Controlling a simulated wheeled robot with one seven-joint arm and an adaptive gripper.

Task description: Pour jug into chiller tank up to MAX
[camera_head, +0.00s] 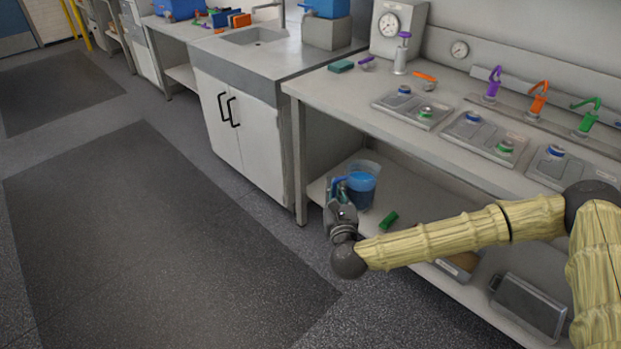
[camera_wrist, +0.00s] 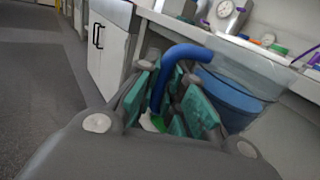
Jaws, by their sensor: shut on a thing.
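A clear jug (camera_head: 364,184) with blue liquid and a blue handle is at the lower shelf under the right bench. It looks upright; I cannot tell whether its base touches the shelf. My gripper (camera_head: 342,196) is at the jug's left side, shut on its handle. In the wrist view the blue handle (camera_wrist: 176,64) runs down between the teal pads of my gripper (camera_wrist: 168,112), with the jug (camera_wrist: 232,98) just right of it. No MAX mark is readable. A grey unit with a blue top (camera_head: 327,32) stands by the sink; I cannot tell whether it is the chiller tank.
The bench top (camera_head: 335,88) lies above the jug, its front edge close. A green block (camera_head: 388,220) and a dark grey case (camera_head: 528,305) are on the lower shelf (camera_head: 405,228). A white cabinet (camera_head: 238,122) stands left. The floor (camera_head: 150,230) at left is clear.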

